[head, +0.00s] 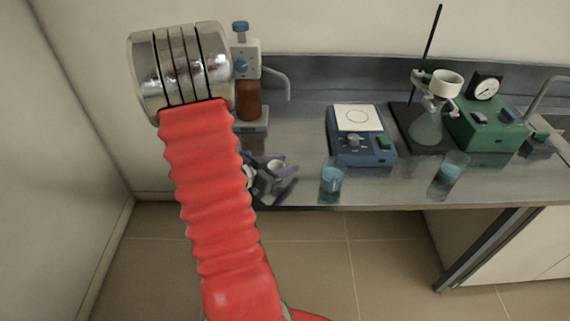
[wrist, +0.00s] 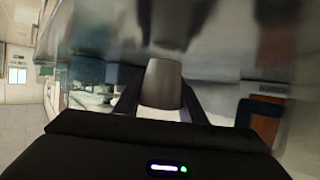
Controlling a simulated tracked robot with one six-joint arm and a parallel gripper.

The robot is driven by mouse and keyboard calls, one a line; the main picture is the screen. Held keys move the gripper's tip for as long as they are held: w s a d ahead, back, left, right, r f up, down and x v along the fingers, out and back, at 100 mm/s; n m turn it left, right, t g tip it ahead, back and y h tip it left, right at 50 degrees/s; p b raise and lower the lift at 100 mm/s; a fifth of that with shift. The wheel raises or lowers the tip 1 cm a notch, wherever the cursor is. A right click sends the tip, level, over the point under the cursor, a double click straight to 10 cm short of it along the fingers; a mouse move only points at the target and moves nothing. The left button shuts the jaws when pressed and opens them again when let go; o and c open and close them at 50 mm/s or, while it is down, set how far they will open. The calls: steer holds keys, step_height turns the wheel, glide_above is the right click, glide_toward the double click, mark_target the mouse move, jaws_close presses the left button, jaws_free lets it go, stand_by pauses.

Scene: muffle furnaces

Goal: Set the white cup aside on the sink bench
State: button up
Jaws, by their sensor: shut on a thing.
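The white cup (head: 275,168) is small and sits between the purple fingers of my gripper (head: 284,174) in the head view, over the left front part of the bench. My gripper is shut on it. In the wrist view the cup (wrist: 163,84) looks pale grey in shadow, held between the two dark purple fingers. I cannot tell whether its base touches the bench. The grey metal sink bench (head: 300,150) runs along the wall, with a tap (head: 545,95) at its far right. My red arm hides the bench's left end.
A bottle-top dispenser (head: 247,95) stands behind the gripper. A blue hotplate (head: 362,140) and a beaker of blue liquid (head: 332,179) stand to the right. Farther right are a filter flask (head: 428,125), a green pump (head: 490,125) and another blue beaker (head: 453,167). Bare bench lies between the gripper and hotplate.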

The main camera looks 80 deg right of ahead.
steer(key=shift+f, duration=0.3)
steer(key=shift+f, duration=0.15)
steer(key=o, duration=1.1)
steer(key=shift+c, duration=0.2)
steer(key=shift+r, duration=0.2)
steer(key=v, duration=1.2)
